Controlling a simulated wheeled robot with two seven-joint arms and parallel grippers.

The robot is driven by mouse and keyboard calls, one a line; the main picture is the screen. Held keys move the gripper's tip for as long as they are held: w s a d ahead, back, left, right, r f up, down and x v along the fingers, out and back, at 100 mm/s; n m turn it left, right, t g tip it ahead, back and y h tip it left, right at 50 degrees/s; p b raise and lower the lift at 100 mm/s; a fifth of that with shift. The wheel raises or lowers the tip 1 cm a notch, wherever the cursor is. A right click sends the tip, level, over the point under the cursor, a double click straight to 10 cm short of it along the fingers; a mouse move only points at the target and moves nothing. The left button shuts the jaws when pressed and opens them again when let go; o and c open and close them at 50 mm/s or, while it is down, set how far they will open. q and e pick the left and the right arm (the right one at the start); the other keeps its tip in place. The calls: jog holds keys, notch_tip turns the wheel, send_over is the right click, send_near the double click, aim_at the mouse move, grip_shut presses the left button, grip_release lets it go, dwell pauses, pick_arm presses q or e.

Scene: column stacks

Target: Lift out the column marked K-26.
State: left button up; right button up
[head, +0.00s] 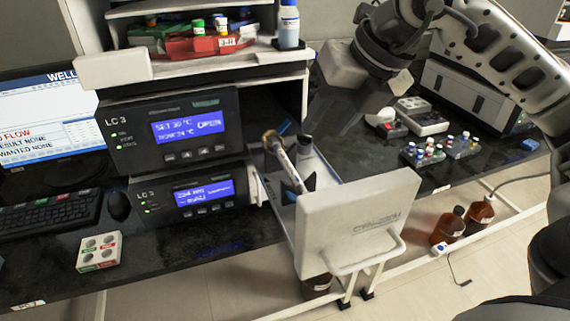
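A pale, slim column (287,163) with a tan ring-like end stands tilted in the open drawer (322,172) of the lower LC 3 unit, by dark blue clips. I cannot read a K-26 mark on it. A dark cap-like end (305,145) shows just to its right; what it belongs to is partly hidden. My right gripper (326,138) comes in from the upper right, its dark fingers pointing down above the drawer. They look spread, with nothing visible held between them, right of and apart from the pale column. My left gripper is not in view.
The drawer's white front panel (358,222) sticks out toward me. The upper LC 3 unit (172,130) stands left, below a shelf with a red rack (205,45) and bottle (289,25). Vial racks (424,153) stand right. Brown bottles (448,226) stand lower right.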

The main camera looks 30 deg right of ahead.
send_near(291, 166)
notch_tip(291, 166, down, 2)
jog(key=shift+w+f, duration=0.7)
jog(key=x, duration=0.1)
jog(key=p+x, duration=0.1)
jog(key=x, duration=0.1)
jog(key=shift+w+a+f, duration=0.2)
jog(key=shift+a, duration=0.15)
jog(key=shift+w+f, duration=0.1)
jog(key=shift+f, duration=0.3)
jog(key=shift+w, duration=0.1)
grip_shut()
